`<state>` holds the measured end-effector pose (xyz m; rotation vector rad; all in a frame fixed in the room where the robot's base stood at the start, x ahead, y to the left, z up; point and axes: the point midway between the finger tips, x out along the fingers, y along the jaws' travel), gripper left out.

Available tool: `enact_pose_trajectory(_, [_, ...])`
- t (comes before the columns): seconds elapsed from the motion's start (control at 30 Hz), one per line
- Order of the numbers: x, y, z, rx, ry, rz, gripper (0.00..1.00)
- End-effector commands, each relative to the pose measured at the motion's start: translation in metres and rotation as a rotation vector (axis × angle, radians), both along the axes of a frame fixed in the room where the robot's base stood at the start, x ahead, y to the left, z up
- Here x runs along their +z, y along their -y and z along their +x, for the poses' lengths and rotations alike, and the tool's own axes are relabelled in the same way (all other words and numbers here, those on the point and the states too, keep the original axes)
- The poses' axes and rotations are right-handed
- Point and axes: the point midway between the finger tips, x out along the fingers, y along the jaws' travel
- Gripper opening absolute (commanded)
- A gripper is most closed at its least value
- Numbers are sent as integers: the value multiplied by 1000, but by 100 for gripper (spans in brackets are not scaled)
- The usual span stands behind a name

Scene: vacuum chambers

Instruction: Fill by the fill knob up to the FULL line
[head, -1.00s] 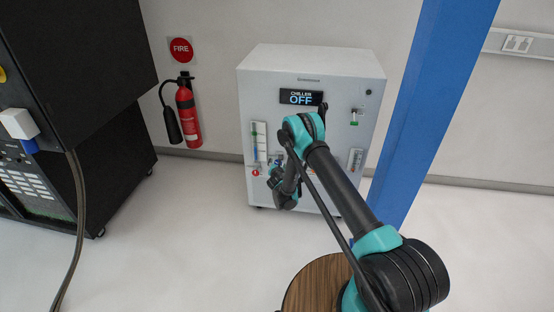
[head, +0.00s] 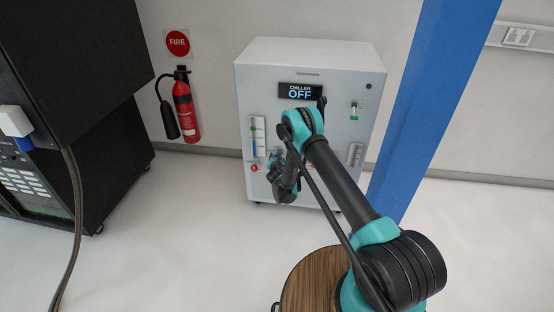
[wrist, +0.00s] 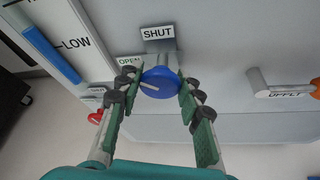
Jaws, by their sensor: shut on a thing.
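The blue fill knob (wrist: 160,83) sits between the fingertips of my gripper (wrist: 158,86), which is shut on it. Its white pointer line points left, towards the OPEN label (wrist: 127,61); a SHUT label (wrist: 158,33) is above it. In the wrist view the blue gauge column (wrist: 52,52) stands at left beside the LOW mark (wrist: 76,43). In the head view the level gauge (head: 258,128) is on the chiller front (head: 318,165), with a green mark above a blue column. The level against FULL is too small to read. My gripper (head: 274,167) is at the panel there, partly hidden.
The chiller display (head: 300,92) reads CHILLER OFF. A blue post (head: 430,100) stands right of the chiller. A fire extinguisher (head: 186,110) hangs at left, beyond a black cabinet (head: 75,50).

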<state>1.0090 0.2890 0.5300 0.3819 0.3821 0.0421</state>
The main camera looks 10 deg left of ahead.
Motion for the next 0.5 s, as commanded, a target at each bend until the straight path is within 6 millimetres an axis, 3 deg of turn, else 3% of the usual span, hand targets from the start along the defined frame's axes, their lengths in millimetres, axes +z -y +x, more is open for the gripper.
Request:
enact_pose_trajectory(0.23, [0, 1, 1, -2, 8, 215, 7])
enact_pose_trajectory(0.5, [0, 0, 0, 0, 9, 235, 7])
